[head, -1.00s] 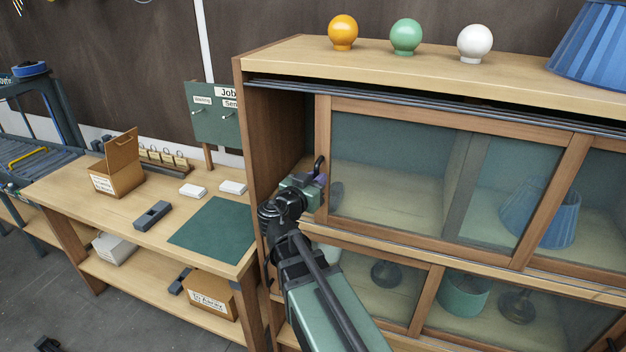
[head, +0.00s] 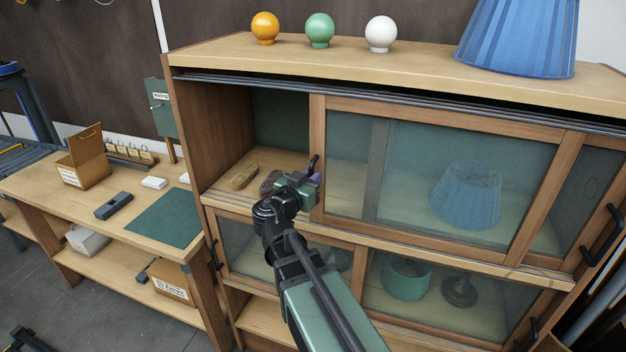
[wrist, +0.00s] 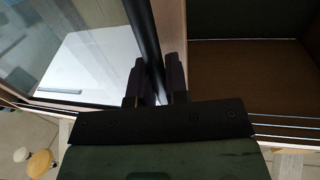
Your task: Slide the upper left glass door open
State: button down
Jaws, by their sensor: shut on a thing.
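The upper left glass door (head: 452,150) has a wooden frame, and its left stile (head: 317,130) stands well right of the cabinet's left side wall. An open gap (head: 280,125) shows between them. My gripper (head: 316,183) is at the dark upright handle (head: 313,163) on that stile. In the wrist view, my gripper's two dark fingers (wrist: 155,82) are shut on the black handle bar (wrist: 143,35). The glass (wrist: 95,60) lies to the left of the bar there, and the open compartment (wrist: 250,65) to the right. The fingertips are partly hidden in the head view.
Orange, green (head: 319,30) and white bulbs and a blue lampshade (head: 518,38) stand on top. A workbench (head: 60,190) is at the left. Lower glass doors are below.

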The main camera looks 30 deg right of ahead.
jog(key=c, duration=1.1)
grip_release()
jog(key=shift+c, duration=0.2)
jog(key=shift+a, duration=0.1)
jog(key=v, duration=1)
jog(key=shift+s+a, duration=0.15)
jog(key=shift+a, duration=0.2)
